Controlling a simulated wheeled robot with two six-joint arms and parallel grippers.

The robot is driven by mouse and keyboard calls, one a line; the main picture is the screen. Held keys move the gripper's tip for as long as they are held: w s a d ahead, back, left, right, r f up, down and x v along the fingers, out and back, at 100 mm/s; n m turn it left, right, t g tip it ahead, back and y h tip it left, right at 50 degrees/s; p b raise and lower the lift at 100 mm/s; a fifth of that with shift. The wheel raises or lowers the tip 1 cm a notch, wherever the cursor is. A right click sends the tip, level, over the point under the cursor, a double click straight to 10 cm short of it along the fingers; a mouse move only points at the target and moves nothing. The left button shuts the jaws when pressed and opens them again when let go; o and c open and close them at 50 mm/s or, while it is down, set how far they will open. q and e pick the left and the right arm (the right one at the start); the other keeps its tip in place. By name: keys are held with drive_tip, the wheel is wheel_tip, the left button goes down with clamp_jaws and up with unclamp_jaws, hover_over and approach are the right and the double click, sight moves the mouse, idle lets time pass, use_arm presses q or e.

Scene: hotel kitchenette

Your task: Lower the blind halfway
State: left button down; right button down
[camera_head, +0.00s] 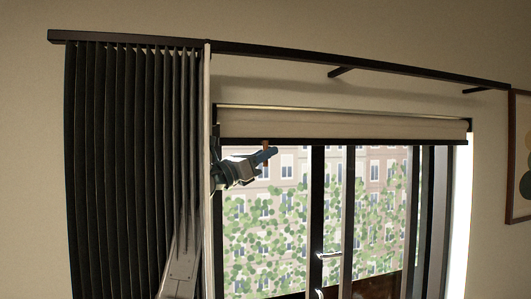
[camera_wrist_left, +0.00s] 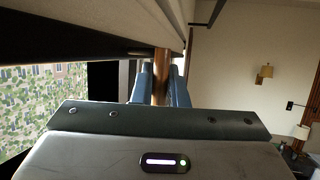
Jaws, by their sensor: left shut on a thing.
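The beige roller blind (camera_head: 340,128) is rolled up near the top of the window, with a dark bar along its lower edge. A small wooden pull (camera_head: 266,144) hangs from that bar, left of its middle. My left gripper (camera_head: 266,153) is just under the bar and shut on the pull. In the left wrist view the brown pull (camera_wrist_left: 161,62) stands between the two blue fingers of my left gripper (camera_wrist_left: 161,90), with the blind (camera_wrist_left: 125,18) above. My right gripper is in neither view.
A dark pleated curtain (camera_head: 130,170) hangs at the left from a long black rail (camera_head: 360,65). The window (camera_head: 365,210) below the blind has dark frames and a door handle (camera_head: 328,255). A framed picture (camera_head: 519,150) hangs at the right.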

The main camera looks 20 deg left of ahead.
use_arm(q)
wheel_tip(320, 180, down, 34)
drive_tip(key=b, duration=1.9)
drive_tip(key=shift+r, duration=0.15)
drive_tip(key=c, duration=1.7)
unclamp_jaws()
